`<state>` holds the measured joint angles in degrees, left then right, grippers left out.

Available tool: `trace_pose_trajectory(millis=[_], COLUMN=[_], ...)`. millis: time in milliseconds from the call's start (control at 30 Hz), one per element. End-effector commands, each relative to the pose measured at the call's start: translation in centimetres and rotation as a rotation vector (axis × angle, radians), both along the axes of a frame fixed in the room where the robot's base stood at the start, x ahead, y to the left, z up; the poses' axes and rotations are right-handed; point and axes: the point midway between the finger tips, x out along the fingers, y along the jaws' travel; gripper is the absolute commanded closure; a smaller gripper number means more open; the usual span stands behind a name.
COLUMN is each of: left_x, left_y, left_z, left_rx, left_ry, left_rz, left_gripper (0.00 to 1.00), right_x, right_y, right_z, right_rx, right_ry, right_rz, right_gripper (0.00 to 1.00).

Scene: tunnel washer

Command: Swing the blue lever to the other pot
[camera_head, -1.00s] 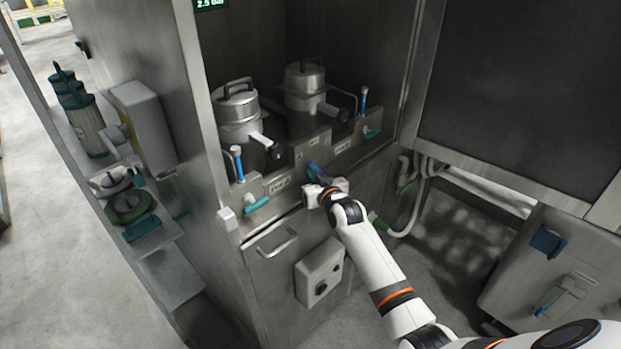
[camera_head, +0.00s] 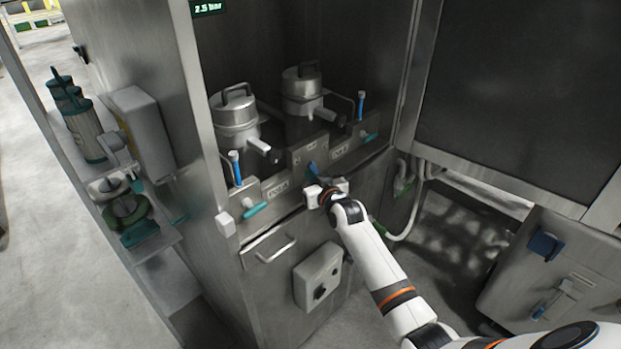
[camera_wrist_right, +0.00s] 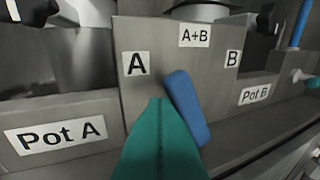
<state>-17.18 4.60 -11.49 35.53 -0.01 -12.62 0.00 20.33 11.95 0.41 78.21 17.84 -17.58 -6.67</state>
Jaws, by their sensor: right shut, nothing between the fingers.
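The blue lever (camera_wrist_right: 186,108) stands on the grey panel between the labels A (camera_wrist_right: 137,64) and B (camera_wrist_right: 232,58), below A+B (camera_wrist_right: 194,35). Its upper end leans a little left in the right wrist view. My right gripper (camera_wrist_right: 160,104) is shut and empty, its green fingers just left of the lever; I cannot tell whether they touch it. In the head view the lever (camera_head: 312,168) is small and partly hidden by the right gripper (camera_head: 318,181). Pot A (camera_head: 238,116) is on the left and pot B (camera_head: 303,88) on the right. My left gripper is out of view.
A drawer handle (camera_head: 276,248) and a grey control box (camera_head: 318,276) are below. A side wall (camera_head: 400,110) closes the right.

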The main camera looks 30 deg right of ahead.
Motion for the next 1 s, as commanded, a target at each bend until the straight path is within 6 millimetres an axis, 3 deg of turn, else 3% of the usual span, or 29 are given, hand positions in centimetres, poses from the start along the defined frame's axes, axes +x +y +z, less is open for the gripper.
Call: trace_pose_trajectory(millis=[1000], left_x=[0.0], left_y=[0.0], left_z=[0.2], left_rx=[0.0], left_ry=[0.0], left_rz=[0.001], left_gripper=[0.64], right_x=[0.5], right_y=[-1.6], right_z=[1.3], right_rx=[0.0], right_ry=[-0.002], right_rz=[-0.001], right_gripper=[1.0])
